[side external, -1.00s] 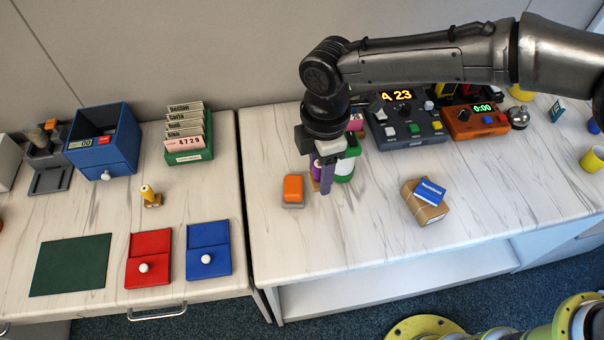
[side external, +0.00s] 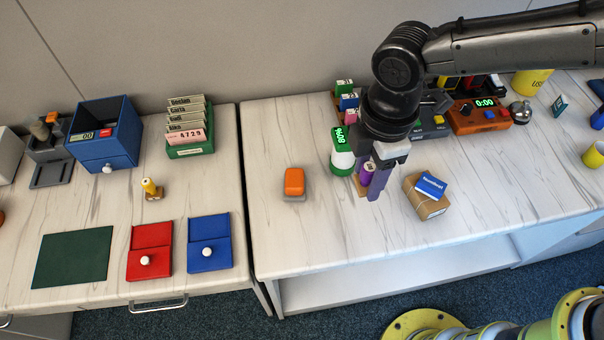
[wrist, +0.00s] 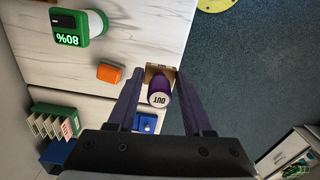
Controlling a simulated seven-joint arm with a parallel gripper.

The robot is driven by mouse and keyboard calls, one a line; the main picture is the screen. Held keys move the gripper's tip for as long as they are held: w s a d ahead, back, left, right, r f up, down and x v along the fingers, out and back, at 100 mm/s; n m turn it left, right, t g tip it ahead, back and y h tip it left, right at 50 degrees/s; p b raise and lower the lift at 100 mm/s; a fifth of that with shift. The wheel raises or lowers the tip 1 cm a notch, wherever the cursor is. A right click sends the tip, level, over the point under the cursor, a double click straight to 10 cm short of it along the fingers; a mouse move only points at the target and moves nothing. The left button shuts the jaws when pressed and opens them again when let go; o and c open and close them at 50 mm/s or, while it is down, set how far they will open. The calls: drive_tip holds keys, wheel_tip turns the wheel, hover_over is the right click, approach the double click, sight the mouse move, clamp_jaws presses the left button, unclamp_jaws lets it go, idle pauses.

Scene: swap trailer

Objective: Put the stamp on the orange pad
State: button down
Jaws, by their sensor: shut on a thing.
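The stamp (side external: 367,172) has a purple handle and a wooden base. The orange pad (side external: 294,181), a small orange block on a grey base, lies to the left of my gripper on the same table. The wrist view also shows the pad (wrist: 109,73), left of the stamp and apart from it.
A white and green device reading 80% (side external: 341,150) stands close left of my gripper. A parcel with a blue box (side external: 428,197) is close on the right. A yellow-handled stamp (side external: 151,189) stands on the left table, across a gap. The tabletop around the pad is clear.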

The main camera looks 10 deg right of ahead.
drive_tip(key=w+a+f, duration=0.4)
drive_tip(key=w+a, duration=0.1)
drive_tip(key=a, duration=0.1)
hover_over(298, 189)
drive_tip(key=shift+f, duration=4.4)
drive_tip(key=shift+f, duration=0.1)
drive_tip(key=shift+c, duration=1.5)
unclamp_jaws()
drive_tip(key=shift+f, duration=0.1)
wheel_tip(298, 189, up, 12)
drive_tip(key=shift+r, duration=0.2)
